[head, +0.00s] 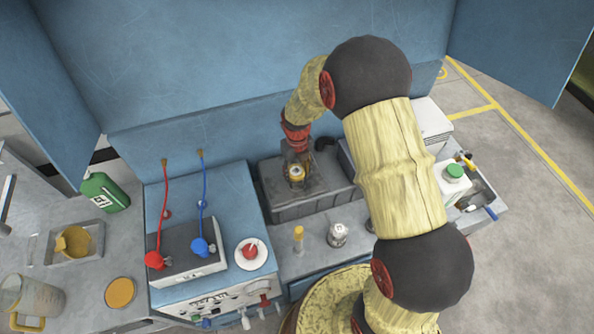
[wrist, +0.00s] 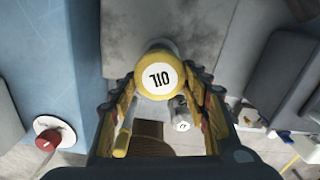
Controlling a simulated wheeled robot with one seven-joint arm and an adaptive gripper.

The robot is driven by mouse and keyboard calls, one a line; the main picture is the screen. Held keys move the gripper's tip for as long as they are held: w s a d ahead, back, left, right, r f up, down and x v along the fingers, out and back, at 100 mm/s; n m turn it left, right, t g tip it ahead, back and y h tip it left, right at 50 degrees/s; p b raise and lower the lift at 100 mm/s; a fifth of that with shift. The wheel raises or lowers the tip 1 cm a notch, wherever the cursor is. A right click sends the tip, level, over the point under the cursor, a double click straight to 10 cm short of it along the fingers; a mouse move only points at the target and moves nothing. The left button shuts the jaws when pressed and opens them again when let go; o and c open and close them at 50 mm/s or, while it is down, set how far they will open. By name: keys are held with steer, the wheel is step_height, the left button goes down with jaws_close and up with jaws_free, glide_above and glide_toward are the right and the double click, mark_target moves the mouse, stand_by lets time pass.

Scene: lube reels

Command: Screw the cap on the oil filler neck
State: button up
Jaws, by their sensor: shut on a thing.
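The yellow cap (wrist: 159,84) has a white label reading OIL and sits between the fingertips of my gripper (wrist: 160,76) in the wrist view. My gripper is shut on its sides. A short grey cylindrical part (wrist: 158,46), apparently the filler neck, shows just behind the cap; the cap hides most of it. I cannot tell whether the cap is threaded on or only resting there. In the head view the cap (head: 296,171) shows over the dark grey housing (head: 310,208), with my gripper (head: 296,165) pointing down at it.
A yellow-topped piece (head: 298,234) and a silver cap (head: 338,235) stand in front of the housing. A blue unit (head: 222,185) with red and blue hoses is at left. A green-capped white bottle (head: 453,178) stands at right. A blue panel (head: 240,60) rises behind.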

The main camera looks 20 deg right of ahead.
steer(key=o, duration=1.1)
steer(key=o, duration=0.5)
steer(key=shift+c, duration=0.2)
steer(key=shift+r, duration=0.1)
